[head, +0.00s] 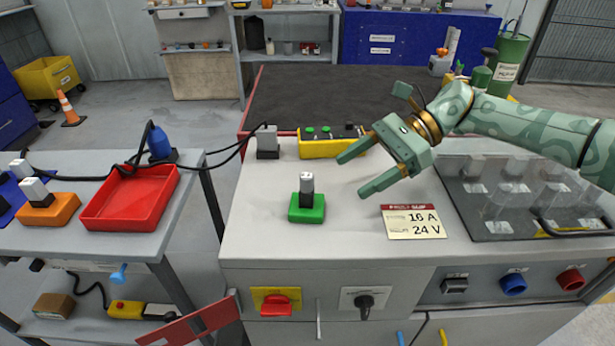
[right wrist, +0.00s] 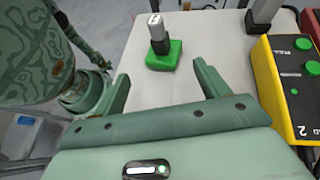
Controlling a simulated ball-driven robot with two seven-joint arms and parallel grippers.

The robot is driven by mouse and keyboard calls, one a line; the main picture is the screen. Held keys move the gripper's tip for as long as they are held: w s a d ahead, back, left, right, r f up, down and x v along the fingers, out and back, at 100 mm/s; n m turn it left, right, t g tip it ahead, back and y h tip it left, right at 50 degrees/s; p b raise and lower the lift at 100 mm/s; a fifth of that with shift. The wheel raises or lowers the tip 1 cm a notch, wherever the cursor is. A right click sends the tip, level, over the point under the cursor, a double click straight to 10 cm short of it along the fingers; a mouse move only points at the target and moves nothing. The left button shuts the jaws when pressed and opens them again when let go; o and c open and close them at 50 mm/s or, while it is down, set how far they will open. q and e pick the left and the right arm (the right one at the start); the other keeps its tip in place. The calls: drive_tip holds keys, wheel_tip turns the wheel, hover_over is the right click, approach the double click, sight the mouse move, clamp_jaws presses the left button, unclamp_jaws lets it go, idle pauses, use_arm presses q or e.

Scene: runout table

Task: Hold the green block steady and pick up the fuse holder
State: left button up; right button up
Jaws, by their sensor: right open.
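The green block (head: 306,213) sits on the grey bench top near its front left. The fuse holder (head: 306,188), dark below with a pale top, stands upright on it; I cannot tell how deep it is seated. My right gripper (head: 350,177) is open and empty, to the right of the block, its fingers pointing left towards it. In the right wrist view the green block (right wrist: 164,56) and the fuse holder (right wrist: 156,30) are beyond the open fingertips (right wrist: 162,70), apart from them. My left gripper is in neither view.
A yellow box (head: 330,148) with green buttons is behind the gripper. A red tray (head: 128,198) and orange block (head: 48,210) are on the left table. Bench around the block is clear.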

sight(314, 196)
drive_tip(key=shift+w+a+r, duration=0.1)
drive_tip(key=shift+w, duration=0.05)
drive_tip(key=shift+a, duration=0.2)
drive_tip(key=p+x, duration=0.2)
drive_tip(key=x, duration=0.3)
drive_tip(key=shift+a, duration=0.15)
drive_tip(key=shift+f+x, duration=0.2)
drive_tip(key=shift+x, duration=1.9)
